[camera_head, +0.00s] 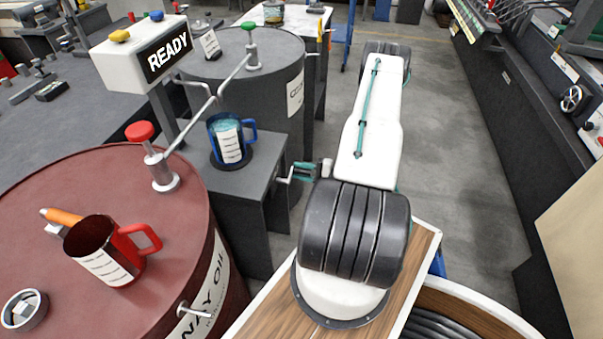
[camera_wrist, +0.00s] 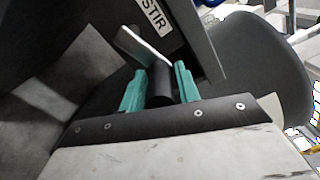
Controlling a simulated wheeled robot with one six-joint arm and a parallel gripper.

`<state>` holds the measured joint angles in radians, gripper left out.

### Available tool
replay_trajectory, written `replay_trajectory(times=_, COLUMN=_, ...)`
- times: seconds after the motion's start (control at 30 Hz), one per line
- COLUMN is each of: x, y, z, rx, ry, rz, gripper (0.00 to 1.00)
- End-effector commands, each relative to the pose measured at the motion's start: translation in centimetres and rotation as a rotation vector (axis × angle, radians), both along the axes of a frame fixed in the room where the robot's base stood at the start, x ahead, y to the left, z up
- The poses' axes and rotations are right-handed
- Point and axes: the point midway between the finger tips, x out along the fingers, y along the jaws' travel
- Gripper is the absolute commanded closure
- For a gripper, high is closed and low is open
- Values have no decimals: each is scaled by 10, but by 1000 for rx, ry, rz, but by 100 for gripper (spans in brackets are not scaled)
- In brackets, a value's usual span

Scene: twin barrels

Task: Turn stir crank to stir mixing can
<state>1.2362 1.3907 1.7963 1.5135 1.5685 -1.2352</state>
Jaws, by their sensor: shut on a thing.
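The stir crank (camera_head: 283,180) sticks out from the right side of the small dark stand between the two barrels. In the wrist view its black handle (camera_wrist: 160,88) lies between the teal fingers of my gripper (camera_wrist: 160,78). My gripper (camera_head: 304,172) is shut on that handle, and its fingers partly hide the crank in the head view. A metal crank arm (camera_wrist: 142,46) runs from the handle toward the panel marked STIR (camera_wrist: 152,15). The blue mixing can (camera_head: 229,142) stands upright on the stand, below the spouts, with bluish contents at its top.
A red barrel (camera_head: 120,175) at left carries a red can (camera_head: 100,252) and a red-knobbed valve (camera_head: 150,150). A grey barrel (camera_head: 270,95) with a green-knobbed valve stands behind. A sign reads READY (camera_head: 165,52). Open floor (camera_head: 455,160) lies right of my arm, before a dark bench (camera_head: 530,130).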

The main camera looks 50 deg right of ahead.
Motion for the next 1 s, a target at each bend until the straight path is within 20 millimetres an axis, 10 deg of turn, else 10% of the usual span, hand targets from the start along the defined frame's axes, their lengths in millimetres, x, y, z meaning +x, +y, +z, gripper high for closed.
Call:
replay_trajectory(times=0.67, x=-1, y=2, z=2, rx=-47, ry=-20, rz=2, gripper=90)
replay_trajectory(times=0.7, x=-1, y=3, z=2, rx=-47, ry=-20, rz=2, gripper=57)
replay_trajectory(times=1.0, x=-2, y=1, z=2, rx=-49, ry=-21, rz=1, gripper=57)
